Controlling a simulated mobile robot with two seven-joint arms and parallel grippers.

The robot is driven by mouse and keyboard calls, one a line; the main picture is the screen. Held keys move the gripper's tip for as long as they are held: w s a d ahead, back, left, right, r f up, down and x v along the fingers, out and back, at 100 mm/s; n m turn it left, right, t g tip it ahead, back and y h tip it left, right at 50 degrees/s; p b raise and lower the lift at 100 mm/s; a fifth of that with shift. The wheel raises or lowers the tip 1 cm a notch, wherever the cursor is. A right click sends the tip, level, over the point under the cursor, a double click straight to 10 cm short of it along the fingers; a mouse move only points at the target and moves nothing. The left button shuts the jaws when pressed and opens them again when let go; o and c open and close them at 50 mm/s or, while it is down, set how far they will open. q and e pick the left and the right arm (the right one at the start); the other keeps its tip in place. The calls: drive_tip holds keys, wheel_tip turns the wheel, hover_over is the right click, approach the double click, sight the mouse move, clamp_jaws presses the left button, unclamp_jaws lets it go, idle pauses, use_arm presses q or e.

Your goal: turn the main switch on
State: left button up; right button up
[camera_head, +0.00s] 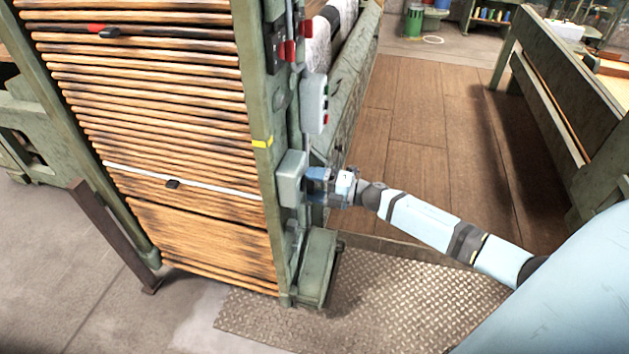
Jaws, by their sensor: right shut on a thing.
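A small grey-green switch box (291,178) is fixed to the green post at the side of the wooden-slatted frame. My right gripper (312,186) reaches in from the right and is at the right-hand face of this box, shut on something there. The held part is hidden by the fingers, so I cannot tell its position. Above it on the same post is a pale control box (315,103) with green and red buttons. My left gripper is not in view.
The slatted frame (170,120) fills the left. Red handles (291,51) stick out higher on the post. A metal tread plate (370,300) lies on the floor below my arm. A plank floor (420,110) lies open behind, with another green frame (550,100) at right.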

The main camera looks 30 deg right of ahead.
drive_tip(key=shift+m, duration=0.3)
drive_tip(key=o, duration=0.9)
drive_tip(key=shift+s, duration=0.1)
drive_tip(key=v, duration=1.3)
drive_tip(key=shift+s+d+b, duration=0.15)
drive_tip(key=shift+d+b, duration=0.15)
drive_tip(key=shift+b, duration=0.05)
